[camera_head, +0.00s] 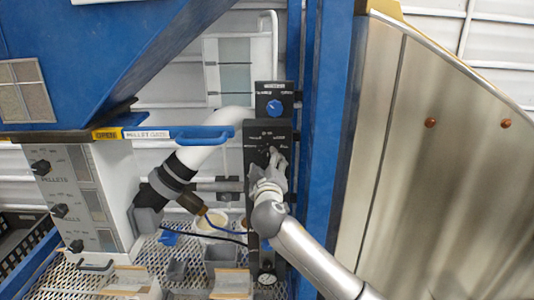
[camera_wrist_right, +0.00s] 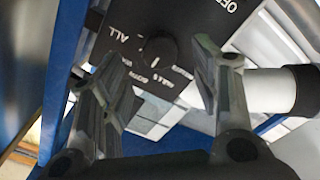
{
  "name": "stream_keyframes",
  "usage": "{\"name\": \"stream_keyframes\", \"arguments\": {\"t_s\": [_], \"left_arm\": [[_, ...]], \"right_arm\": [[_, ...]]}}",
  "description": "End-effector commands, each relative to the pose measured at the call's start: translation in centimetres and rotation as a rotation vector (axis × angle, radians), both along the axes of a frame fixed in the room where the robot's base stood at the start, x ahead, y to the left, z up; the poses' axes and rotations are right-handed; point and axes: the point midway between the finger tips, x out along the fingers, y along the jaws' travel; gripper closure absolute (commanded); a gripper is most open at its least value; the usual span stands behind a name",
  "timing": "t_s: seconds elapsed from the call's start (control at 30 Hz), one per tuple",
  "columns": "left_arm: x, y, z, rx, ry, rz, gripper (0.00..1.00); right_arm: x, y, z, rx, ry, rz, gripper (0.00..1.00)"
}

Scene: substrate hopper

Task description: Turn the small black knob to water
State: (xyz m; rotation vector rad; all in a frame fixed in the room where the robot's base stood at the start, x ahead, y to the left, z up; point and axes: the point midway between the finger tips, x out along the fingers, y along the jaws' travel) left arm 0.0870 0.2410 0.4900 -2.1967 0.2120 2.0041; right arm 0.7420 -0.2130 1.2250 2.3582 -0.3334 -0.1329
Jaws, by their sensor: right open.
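The small black knob (camera_wrist_right: 158,50) is round, with a white pointer mark, and sits on a black panel (camera_wrist_right: 190,20) with white lettering. I read "ALL" at its left and "OFF" farther up to the right; smaller words below it are blurred. In the head view the black panel (camera_head: 257,133) is on a narrow upright column, with my right gripper (camera_head: 274,158) in front of it, largely covering the knob. In the wrist view my right gripper (camera_wrist_right: 155,62) is open, fingers apart on either side of the knob. I see no contact. My left gripper is not in view.
A blue knob (camera_head: 274,106) is on a smaller panel above. A blue post (camera_head: 322,150) and a large metal hopper wall (camera_head: 430,160) stand to the right. A white pipe (camera_head: 205,150) with black bands is close on the left; a white control box (camera_head: 85,200) is farther left.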

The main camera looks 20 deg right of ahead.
Motion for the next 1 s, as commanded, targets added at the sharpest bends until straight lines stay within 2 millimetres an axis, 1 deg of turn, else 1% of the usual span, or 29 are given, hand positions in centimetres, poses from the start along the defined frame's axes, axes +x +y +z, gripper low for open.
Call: {"name": "stream_keyframes", "arguments": {"t_s": [0.03, 0.2, 0.4, 0.6, 0.9, 1.0], "left_arm": [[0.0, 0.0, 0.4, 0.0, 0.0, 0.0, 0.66], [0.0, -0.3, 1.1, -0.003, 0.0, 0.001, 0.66], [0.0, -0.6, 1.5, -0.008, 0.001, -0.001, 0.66], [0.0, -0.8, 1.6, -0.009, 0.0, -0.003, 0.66], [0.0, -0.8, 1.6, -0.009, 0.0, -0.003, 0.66], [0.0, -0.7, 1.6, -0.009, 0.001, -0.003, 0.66]], "right_arm": [[0.7, -0.2, 0.2, -0.001, 0.001, -0.002, 0.44], [2.7, -0.8, 0.2, -0.002, 0.001, -0.001, 0.44], [4.5, -1.2, 0.1, 0.0, 0.0, 0.0, 0.44], [5.2, -1.5, 0.0, 0.0, 0.001, 0.001, 0.44], [5.3, -1.5, -0.1, 0.001, 0.0, 0.001, 0.44], [5.3, -1.5, -0.1, 0.001, 0.0, 0.001, 0.56]]}}
